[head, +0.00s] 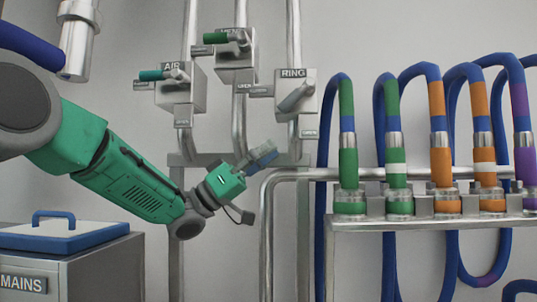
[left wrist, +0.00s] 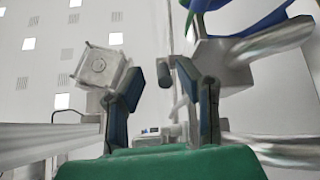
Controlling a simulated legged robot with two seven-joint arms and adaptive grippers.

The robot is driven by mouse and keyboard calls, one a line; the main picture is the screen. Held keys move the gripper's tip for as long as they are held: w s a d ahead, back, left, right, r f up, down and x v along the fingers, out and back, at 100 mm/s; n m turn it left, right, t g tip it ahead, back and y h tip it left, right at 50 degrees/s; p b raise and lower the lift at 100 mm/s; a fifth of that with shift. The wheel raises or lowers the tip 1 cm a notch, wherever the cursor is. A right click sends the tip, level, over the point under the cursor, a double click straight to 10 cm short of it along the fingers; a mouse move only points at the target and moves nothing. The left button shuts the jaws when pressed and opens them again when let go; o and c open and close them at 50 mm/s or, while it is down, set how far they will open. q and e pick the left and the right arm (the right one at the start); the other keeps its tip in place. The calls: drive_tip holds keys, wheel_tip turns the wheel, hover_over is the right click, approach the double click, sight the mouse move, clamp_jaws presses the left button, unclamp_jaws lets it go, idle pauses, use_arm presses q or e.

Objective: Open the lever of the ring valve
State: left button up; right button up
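The ring valve (head: 311,92) is a grey box labelled RING on a vertical pipe in the head view. Its grey lever (head: 296,96) slants from upper right to lower left across the front. My left gripper (head: 262,156), on the green arm, is below and left of the ring valve, apart from the lever. In the left wrist view its two dark blue fingers (left wrist: 163,105) stand apart with nothing gripped between them. Grey blocky parts show beyond the fingers there; I cannot tell which is the ring valve. My right gripper is not in view.
The air valve (head: 178,90) with a teal handle and a middle valve (head: 236,62) with a green handle are to the left. A rack (head: 430,222) of several coloured hoses stands at right. A cabinet (head: 75,270) marked MAINS with a blue lid is lower left.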

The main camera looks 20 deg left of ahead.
use_arm(q)
drive_tip(key=shift+a, duration=0.15)
drive_tip(key=v, duration=1.2)
